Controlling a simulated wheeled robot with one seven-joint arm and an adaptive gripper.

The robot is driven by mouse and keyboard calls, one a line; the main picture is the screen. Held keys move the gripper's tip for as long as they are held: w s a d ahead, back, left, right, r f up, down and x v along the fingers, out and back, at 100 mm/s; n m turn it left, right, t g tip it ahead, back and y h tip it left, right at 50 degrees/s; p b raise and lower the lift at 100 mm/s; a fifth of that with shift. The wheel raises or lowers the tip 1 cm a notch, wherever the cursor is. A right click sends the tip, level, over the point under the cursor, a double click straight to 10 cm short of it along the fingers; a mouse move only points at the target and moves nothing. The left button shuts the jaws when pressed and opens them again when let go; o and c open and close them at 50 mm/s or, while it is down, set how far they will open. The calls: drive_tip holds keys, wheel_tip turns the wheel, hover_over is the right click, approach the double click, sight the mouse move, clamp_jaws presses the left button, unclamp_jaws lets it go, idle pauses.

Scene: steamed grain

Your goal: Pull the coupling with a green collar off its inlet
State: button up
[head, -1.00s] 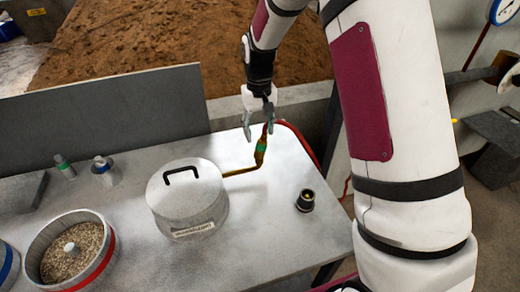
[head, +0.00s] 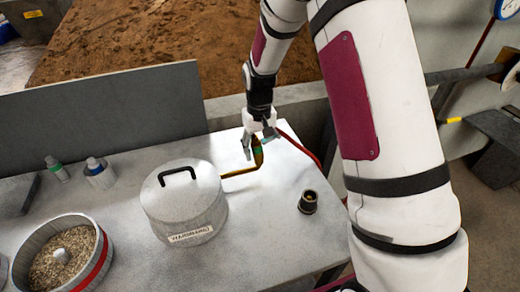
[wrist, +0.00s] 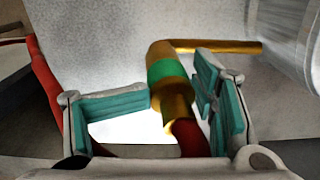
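The brass coupling with a green collar (wrist: 166,71) stands at the end of a brass inlet pipe (wrist: 222,46). A red hose (wrist: 188,139) comes off its near end in the wrist view. In the head view the coupling (head: 257,156) is partly hidden by my gripper (head: 259,147). My gripper (wrist: 178,88) is open, with its teal pads on either side of the coupling's lower brass part. A gap shows on the left; the right pads are close, and contact there cannot be told. The pipe runs to the lidded steel pot (head: 184,205).
A black socket (head: 308,201) stands on the table (head: 270,240) right of the pot. A grain-filled round tray (head: 103,262) and two small bottles (head: 56,168) (head: 98,172) are at left. A grey panel (head: 100,110) stands behind.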

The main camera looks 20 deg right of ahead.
drive_tip(key=shift+s+a+f, duration=0.45)
drive_tip(key=shift+a+f, duration=0.25)
drive_tip(key=shift+a, duration=0.15)
idle(0.7)
drive_tip(key=shift+o, duration=0.7)
drive_tip(key=shift+d, duration=0.1)
drive_tip(key=c, duration=1.1)
drive_tip(key=o, duration=1.4)
drive_tip(key=shift+d, duration=0.15)
drive_tip(key=shift+r, duration=0.1)
drive_tip(key=r, duration=1.2)
drive_tip(key=shift+w+r, duration=0.35)
drive_tip(key=shift+r, duration=0.05)
